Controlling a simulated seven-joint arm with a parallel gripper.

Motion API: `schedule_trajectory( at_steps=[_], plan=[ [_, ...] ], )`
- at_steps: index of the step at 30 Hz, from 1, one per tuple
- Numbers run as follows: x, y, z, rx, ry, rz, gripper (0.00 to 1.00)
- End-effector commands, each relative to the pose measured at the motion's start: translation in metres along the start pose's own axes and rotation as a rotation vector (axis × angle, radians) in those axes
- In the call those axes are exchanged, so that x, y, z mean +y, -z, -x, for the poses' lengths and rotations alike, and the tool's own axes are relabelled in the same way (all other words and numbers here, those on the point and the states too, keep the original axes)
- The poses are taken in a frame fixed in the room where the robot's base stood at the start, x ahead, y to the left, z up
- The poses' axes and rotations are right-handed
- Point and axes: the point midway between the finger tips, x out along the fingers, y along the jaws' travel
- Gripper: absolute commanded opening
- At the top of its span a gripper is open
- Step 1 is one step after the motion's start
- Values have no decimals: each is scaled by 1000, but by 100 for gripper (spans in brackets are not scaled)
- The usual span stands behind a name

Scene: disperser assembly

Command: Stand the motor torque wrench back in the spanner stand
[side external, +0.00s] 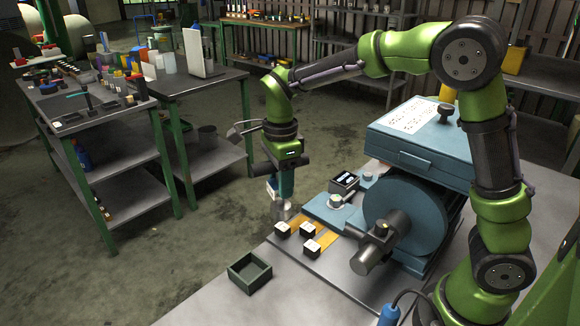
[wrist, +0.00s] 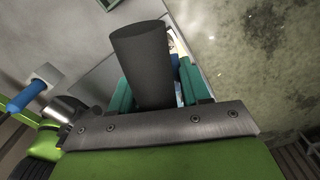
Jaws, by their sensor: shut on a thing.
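My gripper (side external: 281,188) hangs pointing down at the left edge of the near bench, shut on a tool I take to be the motor torque wrench. In the wrist view a dark grey cylinder of the wrench (wrist: 140,62) stands between the teal fingers. In the side view a grey round part (side external: 283,210) shows below the fingers; I cannot tell whether it belongs to the wrench or touches the bench. I cannot clearly identify the spanner stand in either view.
A blue machine with a round drum (side external: 402,210) stands right of my gripper. Several small black blocks with white tops (side external: 307,230) sit on the bench (side external: 225,308) below it. An open dark green tray (side external: 249,272) is nearer.

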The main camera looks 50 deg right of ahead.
Motion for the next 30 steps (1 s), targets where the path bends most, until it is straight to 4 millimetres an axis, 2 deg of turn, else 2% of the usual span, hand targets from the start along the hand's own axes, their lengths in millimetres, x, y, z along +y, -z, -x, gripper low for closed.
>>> schedule_trajectory(
  at_steps=[1, 3, 6, 10, 14, 21, 30],
  plan=[
    [11, -23, 3, -2, 2, 74, 0],
    [26, -48, 6, -3, 3, 162, 0],
    [45, -76, 9, -3, 2, 264, 0],
    [62, -98, 13, -2, 3, 355, 0],
    [68, -106, 10, 3, 2, 404, 0],
    [68, -104, -32, 8, -2, 411, 0],
    [68, -103, -63, 7, -3, 408, 0]
  ],
)
